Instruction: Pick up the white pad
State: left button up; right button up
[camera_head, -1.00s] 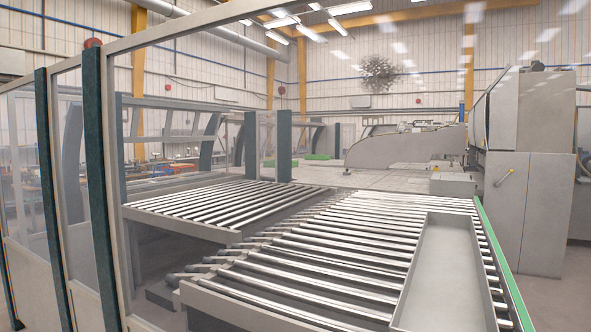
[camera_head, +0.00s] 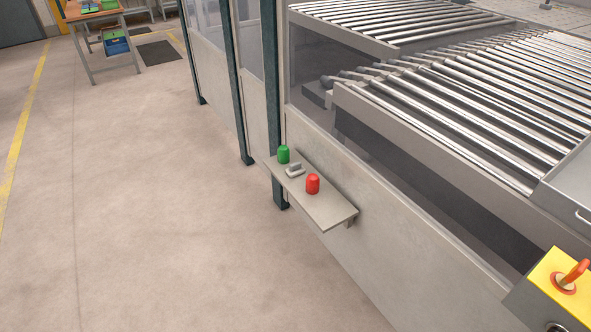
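A small pale grey-white object (camera_head: 295,171) with a raised grey part lies on a narrow shelf (camera_head: 328,215) fixed to the outside of the machine's guard. It may be the white pad, but it is too small to tell. A green cylinder (camera_head: 284,154) stands on its left and a red cylinder (camera_head: 313,184) on its right. Neither of my grippers is in view.
The guard panel (camera_head: 380,260) and its dark posts (camera_head: 236,85) block the way to the roller conveyor (camera_head: 470,100). A workbench (camera_head: 95,20) stands far left. The floor (camera_head: 150,210) is open.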

aim_at(296, 169)
jog(key=i+j+z, duration=0.3)
jog(key=i+j, duration=0.5)
